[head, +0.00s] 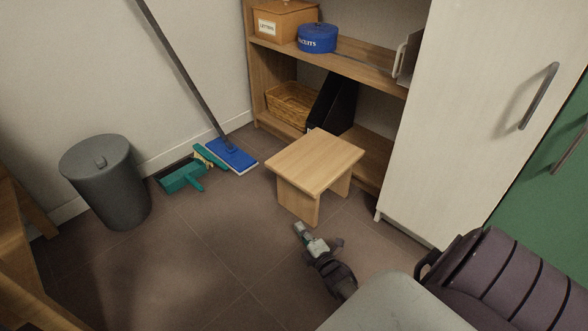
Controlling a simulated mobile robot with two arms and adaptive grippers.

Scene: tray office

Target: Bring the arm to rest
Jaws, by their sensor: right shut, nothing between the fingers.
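My right gripper (300,230) shows in the lower middle of the head view, at the end of my dark right arm. Its fingers are shut and hold nothing. It is in front of a small wooden stool (316,162), and its tip appears just below the stool's front leg in the picture. I cannot tell whether it touches the stool. My left gripper is not in view.
A grey bin (106,185) stands at left, near a teal dustpan (183,176) and a blue mop (231,155). A shelf (345,66) is behind the stool. Floor left of the gripper is clear.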

